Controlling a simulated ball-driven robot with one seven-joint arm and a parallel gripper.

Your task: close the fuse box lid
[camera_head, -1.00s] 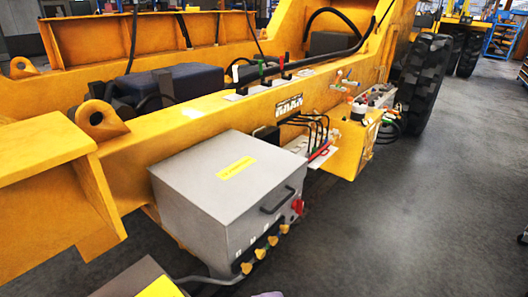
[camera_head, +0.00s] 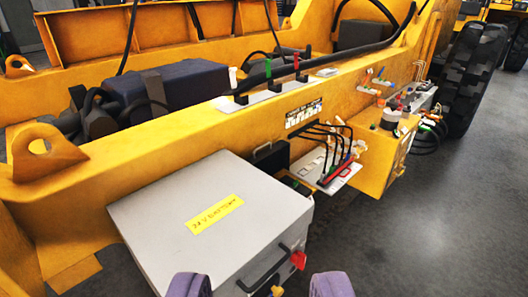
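My gripper (camera_head: 261,286) shows at the bottom edge as two purple fingertips set wide apart, with nothing between them but the view of the grey box's front. A small dark box (camera_head: 296,185) sits against the yellow frame, just behind the right rear corner of the grey box. A black panel (camera_head: 270,159) stands upright at its back, which looks like the raised fuse box lid. The box's lower part is partly hidden by the grey box. My gripper is apart from it, on the near side.
The large grey box (camera_head: 190,240) with a yellow label and black handle (camera_head: 265,270) lies between my gripper and the dark box. A red knob (camera_head: 298,260) sticks out there. Black cables (camera_head: 325,140) run to a white panel (camera_head: 342,176) at right. Open floor (camera_head: 430,235) lies right.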

